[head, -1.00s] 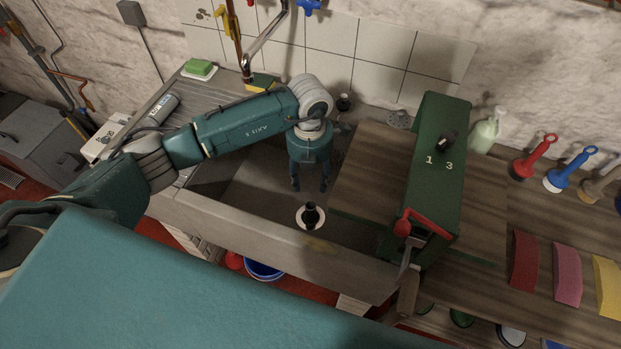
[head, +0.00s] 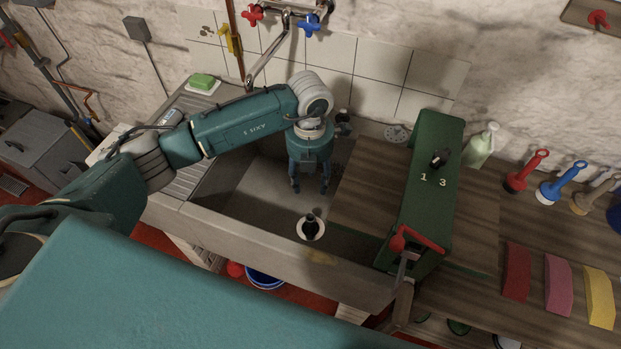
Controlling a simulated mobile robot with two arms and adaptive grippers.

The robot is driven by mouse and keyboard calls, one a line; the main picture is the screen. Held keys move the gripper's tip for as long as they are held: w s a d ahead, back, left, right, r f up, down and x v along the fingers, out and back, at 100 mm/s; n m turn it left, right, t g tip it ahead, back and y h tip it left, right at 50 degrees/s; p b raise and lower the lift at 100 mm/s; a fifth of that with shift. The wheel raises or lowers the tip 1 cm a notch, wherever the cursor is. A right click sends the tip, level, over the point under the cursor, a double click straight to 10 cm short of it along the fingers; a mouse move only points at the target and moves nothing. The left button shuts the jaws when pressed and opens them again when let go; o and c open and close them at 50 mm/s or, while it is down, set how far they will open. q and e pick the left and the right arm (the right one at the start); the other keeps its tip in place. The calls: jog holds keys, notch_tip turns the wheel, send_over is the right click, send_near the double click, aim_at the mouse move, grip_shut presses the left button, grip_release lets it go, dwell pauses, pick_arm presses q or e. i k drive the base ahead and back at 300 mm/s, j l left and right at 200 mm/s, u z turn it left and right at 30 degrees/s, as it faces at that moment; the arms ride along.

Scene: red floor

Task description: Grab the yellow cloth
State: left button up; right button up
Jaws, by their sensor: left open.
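The yellow cloth (head: 600,298) lies at the far right of the wooden counter, last in a row after a red cloth (head: 517,271) and a pink cloth (head: 558,286). My left gripper (head: 310,188) points down over the grey sink basin, open and empty. It is far to the left of the yellow cloth, with the green box between them. My right gripper is not in view.
A green box (head: 428,190) marked 1 3, with a red handle, stands on the wooden counter (head: 375,195). Brushes with red (head: 526,172) and blue (head: 562,184) handles and a pale green bottle (head: 481,146) stand along the wall. A dark plug piece (head: 310,226) is in the sink.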

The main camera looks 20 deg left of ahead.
aim_at(600, 305)
jog(key=k, duration=1)
